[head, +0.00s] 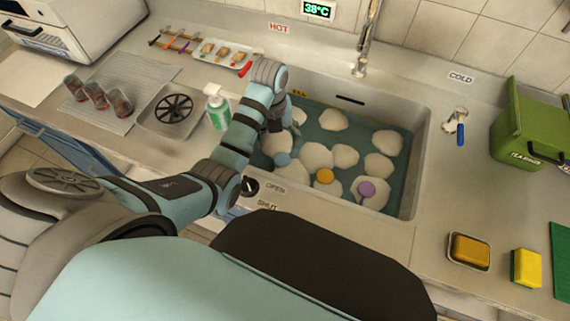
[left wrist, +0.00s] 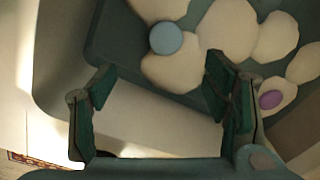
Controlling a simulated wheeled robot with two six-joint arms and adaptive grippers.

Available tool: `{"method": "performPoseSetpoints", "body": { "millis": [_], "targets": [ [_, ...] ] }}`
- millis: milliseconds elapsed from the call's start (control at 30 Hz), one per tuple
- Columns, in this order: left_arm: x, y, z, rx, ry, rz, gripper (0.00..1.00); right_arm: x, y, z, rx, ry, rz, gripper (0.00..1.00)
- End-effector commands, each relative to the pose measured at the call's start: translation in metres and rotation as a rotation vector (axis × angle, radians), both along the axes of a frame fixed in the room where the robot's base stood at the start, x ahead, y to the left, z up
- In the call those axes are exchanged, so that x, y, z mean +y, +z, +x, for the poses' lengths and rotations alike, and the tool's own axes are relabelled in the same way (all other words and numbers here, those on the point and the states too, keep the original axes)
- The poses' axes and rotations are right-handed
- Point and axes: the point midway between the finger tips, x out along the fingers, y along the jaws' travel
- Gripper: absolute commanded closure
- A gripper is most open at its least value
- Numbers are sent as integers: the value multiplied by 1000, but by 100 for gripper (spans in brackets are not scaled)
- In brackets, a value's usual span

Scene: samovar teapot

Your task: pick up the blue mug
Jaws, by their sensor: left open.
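A round light-blue top (head: 282,159), likely the blue mug, shows among white foam mounds in the sink's water. Its lower part is hidden by foam and water. In the left wrist view the blue top (left wrist: 166,38) lies beyond the fingertips, roughly in line with the gap between them. My left gripper (left wrist: 158,80) is open and empty, its two dark green fingers spread apart. In the head view the wrist hangs over the left side of the sink, and the fingers are mostly hidden. My right gripper is in neither view.
An orange round top (head: 325,176) and a purple one (head: 366,188) are also in the foam. The sink's rim (head: 422,150) surrounds them. A green soap bottle (head: 217,108) stands left of the sink, a faucet (head: 366,40) behind. A green tea bin (head: 530,130) is at right.

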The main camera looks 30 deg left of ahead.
Motion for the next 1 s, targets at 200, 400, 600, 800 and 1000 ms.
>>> {"method": "performPoseSetpoints", "body": {
  "millis": [200,400,600,800,1000],
  "targets": [
    [1,-39,-1,4,6,0,30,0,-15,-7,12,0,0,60],
    [-1,-88,1,2,6,0,30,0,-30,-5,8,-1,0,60],
    [-7,-115,4,1,4,-1,30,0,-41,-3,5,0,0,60],
    [-10,-147,6,1,3,1,30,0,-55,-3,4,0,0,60],
    [-11,-146,6,-1,3,0,30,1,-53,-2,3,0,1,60]
  ]
}}
